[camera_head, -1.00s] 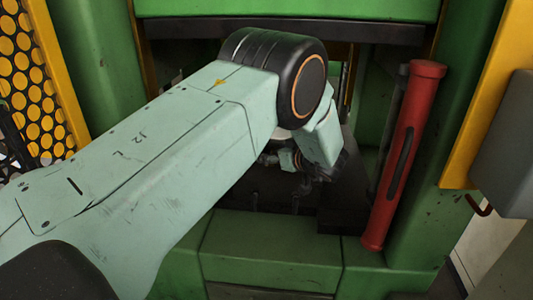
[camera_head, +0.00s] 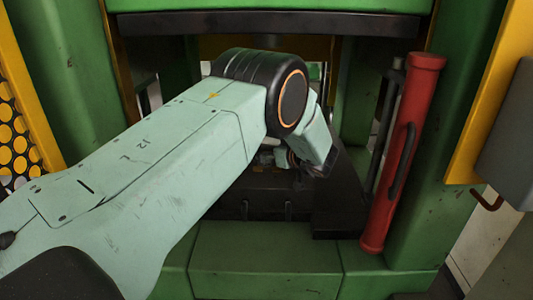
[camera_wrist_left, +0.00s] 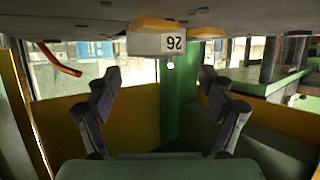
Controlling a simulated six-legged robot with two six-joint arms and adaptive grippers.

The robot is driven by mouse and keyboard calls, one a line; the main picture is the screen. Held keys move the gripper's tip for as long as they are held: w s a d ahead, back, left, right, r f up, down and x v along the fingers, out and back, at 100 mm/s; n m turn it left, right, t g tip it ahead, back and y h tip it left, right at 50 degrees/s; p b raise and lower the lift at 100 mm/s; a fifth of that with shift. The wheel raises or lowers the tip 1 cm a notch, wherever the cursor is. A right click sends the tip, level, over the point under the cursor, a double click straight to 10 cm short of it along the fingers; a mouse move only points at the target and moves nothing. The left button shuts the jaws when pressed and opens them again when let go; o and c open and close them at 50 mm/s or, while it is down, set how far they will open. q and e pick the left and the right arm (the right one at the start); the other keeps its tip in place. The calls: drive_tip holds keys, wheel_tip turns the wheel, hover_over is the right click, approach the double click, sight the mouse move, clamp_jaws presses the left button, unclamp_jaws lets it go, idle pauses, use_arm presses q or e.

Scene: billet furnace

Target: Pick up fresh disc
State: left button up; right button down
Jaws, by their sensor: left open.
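No disc can be made out in either view. My left arm reaches from the left into the opening of a green press-like machine (camera_head: 265,258) in the head view. Its wrist hides most of the left gripper there. In the left wrist view my left gripper (camera_wrist_left: 160,78) has its two dark fingers spread wide apart, with nothing between them. A yellow block with a white label reading 26, upside down (camera_wrist_left: 158,42), shows beyond the fingers near the top. My right gripper is in neither view.
A red tube with a dark handle (camera_head: 403,150) stands right of the opening. A dark bed (camera_head: 262,200) lies low inside it. A yellow perforated guard (camera_head: 18,135) is at the left edge. A grey box (camera_head: 508,145) on a yellow panel is at the right.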

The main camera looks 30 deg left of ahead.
use_arm(q)
drive_tip(key=shift+w+d, duration=0.15)
drive_tip(key=shift+w, duration=0.05)
drive_tip(key=shift+c, duration=1.2)
drive_tip(key=shift+s, duration=0.15)
drive_tip(key=c, duration=1.4)
